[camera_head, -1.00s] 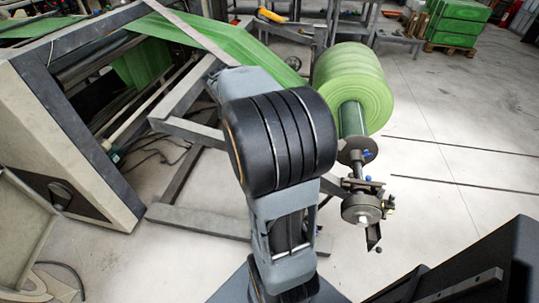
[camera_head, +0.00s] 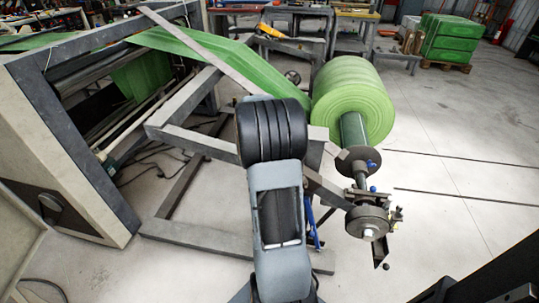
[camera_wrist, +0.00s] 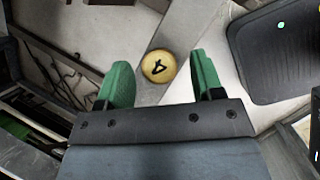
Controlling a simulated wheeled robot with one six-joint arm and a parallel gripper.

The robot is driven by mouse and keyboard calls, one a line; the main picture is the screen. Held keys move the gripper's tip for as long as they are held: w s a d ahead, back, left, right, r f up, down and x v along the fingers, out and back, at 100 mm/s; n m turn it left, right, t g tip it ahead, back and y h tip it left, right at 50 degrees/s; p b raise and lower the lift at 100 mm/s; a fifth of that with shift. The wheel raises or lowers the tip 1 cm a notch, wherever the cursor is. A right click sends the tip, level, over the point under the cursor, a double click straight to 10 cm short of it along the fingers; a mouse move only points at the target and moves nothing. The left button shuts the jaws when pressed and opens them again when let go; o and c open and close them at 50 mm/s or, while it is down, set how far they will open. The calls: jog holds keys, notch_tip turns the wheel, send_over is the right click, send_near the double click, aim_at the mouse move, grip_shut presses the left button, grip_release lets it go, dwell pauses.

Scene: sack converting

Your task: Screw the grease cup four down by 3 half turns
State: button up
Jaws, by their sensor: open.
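Grease cup four (camera_wrist: 159,67) is a round brass-yellow cap with a dark "4" on its top, lying tilted in the picture. It sits on a grey metal bar (camera_wrist: 190,28) in the wrist view. My gripper (camera_wrist: 160,61) has two green fingers spread wide, one to the left of the cup and one to the right. The cup shows in the gap between them, with clear space on both sides and no contact visible. How far the fingertips are above it is hard to tell. In the head view I cannot make out the cup or my gripper.
A dark panel (camera_wrist: 275,55) with a small green light is right of the fingers in the wrist view. In the head view, a green film roll (camera_head: 352,98) on a shaft stands right of my arm, and a machine frame (camera_head: 185,232) stands left. Open floor (camera_head: 450,200) lies right.

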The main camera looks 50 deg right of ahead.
jog(key=shift+x, duration=0.8)
jog(key=shift+c, duration=0.3)
jog(key=c, duration=0.9)
jog(key=shift+o, duration=0.2)
jog(key=shift+r+p, duration=0.1)
jog(key=shift+p, duration=0.2)
